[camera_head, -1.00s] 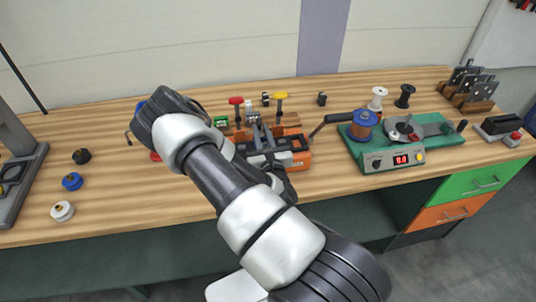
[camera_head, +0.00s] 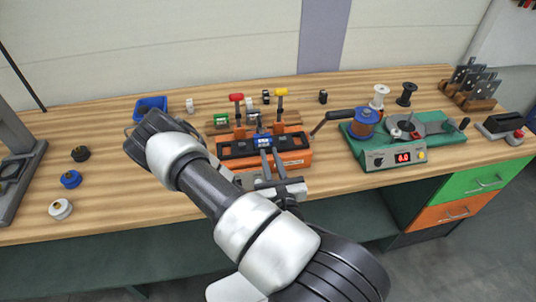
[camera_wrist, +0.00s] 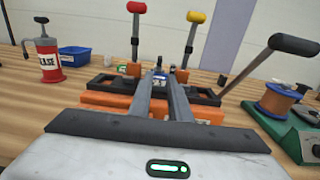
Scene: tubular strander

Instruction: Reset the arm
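My gripper (camera_head: 267,152) is in front of the orange strander-like device (camera_head: 290,158), toward the table's front edge. Its two grey fingers point toward the device with a gap between them. They also show in the wrist view (camera_wrist: 159,80), with nothing clearly held. The device has a dark top with a small blue-grey part (camera_head: 258,138) in the middle. A red-topped lever (camera_head: 237,99) and a yellow-topped lever (camera_head: 281,93) stand upright behind it. A dark-handled lever (camera_head: 330,117) slants at its right. My arm crosses the front middle and hides part of the table.
A green winding machine (camera_head: 385,155) with a lit red display stands to the right. Several small round parts, including a blue one (camera_head: 71,180), lie at the left. A blue bin (camera_head: 152,106) is behind my arm. A red grease can (camera_wrist: 45,60) shows in the wrist view.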

